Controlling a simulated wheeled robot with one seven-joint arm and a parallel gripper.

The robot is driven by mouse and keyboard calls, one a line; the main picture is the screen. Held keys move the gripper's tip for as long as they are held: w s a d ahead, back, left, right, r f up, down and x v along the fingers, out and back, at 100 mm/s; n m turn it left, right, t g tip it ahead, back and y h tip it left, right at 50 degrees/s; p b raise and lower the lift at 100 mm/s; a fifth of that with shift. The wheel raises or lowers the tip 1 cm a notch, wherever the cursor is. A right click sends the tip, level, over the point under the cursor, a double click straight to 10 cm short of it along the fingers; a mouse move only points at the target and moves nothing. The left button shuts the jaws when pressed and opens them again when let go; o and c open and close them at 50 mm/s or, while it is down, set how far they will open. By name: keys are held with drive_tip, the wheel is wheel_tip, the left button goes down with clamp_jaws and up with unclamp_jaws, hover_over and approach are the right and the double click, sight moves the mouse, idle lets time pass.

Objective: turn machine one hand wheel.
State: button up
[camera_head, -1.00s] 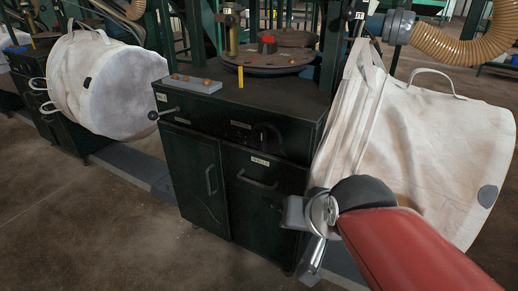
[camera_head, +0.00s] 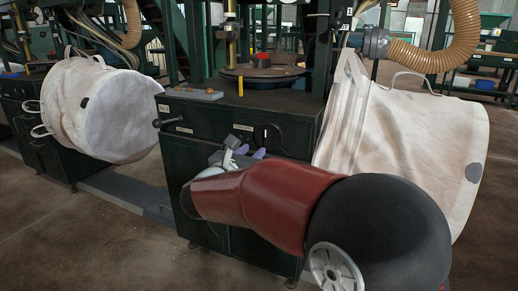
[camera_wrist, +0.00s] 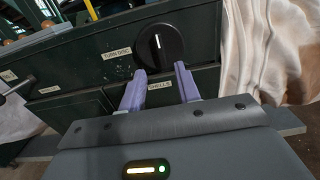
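The black round hand wheel (camera_wrist: 158,46) with a white mark is on the front of the dark green cabinet, beside a label reading "TURN DISC". It also shows in the head view (camera_head: 268,138). My gripper (camera_wrist: 160,82) has two purple fingers spread apart, with nothing between them. The fingertips are just below the wheel in the wrist view; I cannot tell whether they touch it. In the head view my gripper (camera_head: 251,152) is in front of the cabinet, lower left of the wheel, partly hidden by my red arm.
The cabinet (camera_head: 200,116) has a ball-ended lever (camera_head: 165,122) at its left. A round disc table (camera_head: 262,75) stands on top. A large white bag (camera_head: 425,135) hangs close on the right, another white bag (camera_head: 105,110) on the left. Open floor lies at the front left.

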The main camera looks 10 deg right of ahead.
sight(265, 139)
drive_tip(key=x, duration=0.7)
drive_tip(key=shift+w+d+p, duration=0.2)
drive_tip(key=shift+d+p, duration=0.05)
drive_tip(key=shift+p, duration=0.05)
clamp_jaws()
